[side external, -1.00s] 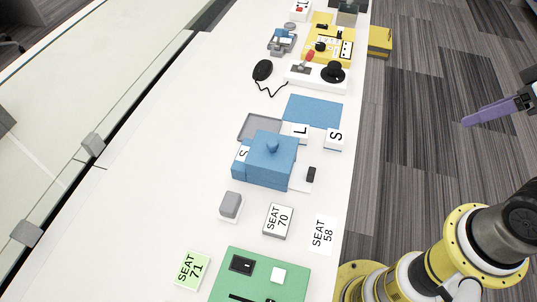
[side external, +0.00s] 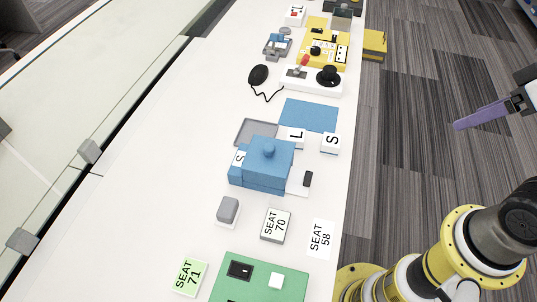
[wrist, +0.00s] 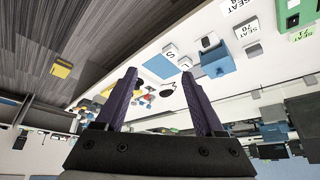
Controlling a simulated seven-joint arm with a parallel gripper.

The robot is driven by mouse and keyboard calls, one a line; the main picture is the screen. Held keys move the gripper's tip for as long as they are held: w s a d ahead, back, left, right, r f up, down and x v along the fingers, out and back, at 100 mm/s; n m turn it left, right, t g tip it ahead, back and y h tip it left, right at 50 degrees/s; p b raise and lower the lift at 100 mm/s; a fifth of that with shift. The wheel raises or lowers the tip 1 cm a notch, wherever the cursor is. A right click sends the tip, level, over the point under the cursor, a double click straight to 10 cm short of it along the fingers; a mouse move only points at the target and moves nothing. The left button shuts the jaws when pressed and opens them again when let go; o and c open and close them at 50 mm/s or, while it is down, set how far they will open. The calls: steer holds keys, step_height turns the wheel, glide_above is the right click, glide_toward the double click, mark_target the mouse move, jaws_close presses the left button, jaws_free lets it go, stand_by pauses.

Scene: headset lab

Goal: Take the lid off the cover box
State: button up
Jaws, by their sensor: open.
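The blue cover box (side external: 258,181) stands on the white table, with its blue lid (side external: 268,157) on top and a round knob (side external: 268,147) in the lid's middle. The box also shows in the wrist view (wrist: 215,62), beyond and right of the fingers. My gripper (wrist: 160,78) is open and empty, its two purple fingers spread apart. In the side view a purple finger (side external: 482,116) shows at the right, over the floor, well away from the box and off the table's edge.
Close around the box are a grey tray (side external: 247,129), white blocks marked L (side external: 293,138) and S (side external: 331,143), a grey block (side external: 228,208) and a SEAT 70 block (side external: 276,225). A blue mat (side external: 309,114) lies behind. The table's left side is clear.

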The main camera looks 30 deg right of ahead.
steer(key=w+a+r+m, duration=0.3)
steer(key=w+r+m, duration=0.5)
steer(key=w+r, duration=0.15)
steer(key=g, duration=0.6)
glide_above(269, 146)
step_height(269, 146, down, 17)
steer(key=shift+m, duration=0.3)
step_height(269, 146, down, 8)
steer(key=shift+d+r, duration=0.1)
steer(key=shift+r, duration=0.05)
steer(key=shift+f, duration=2.85)
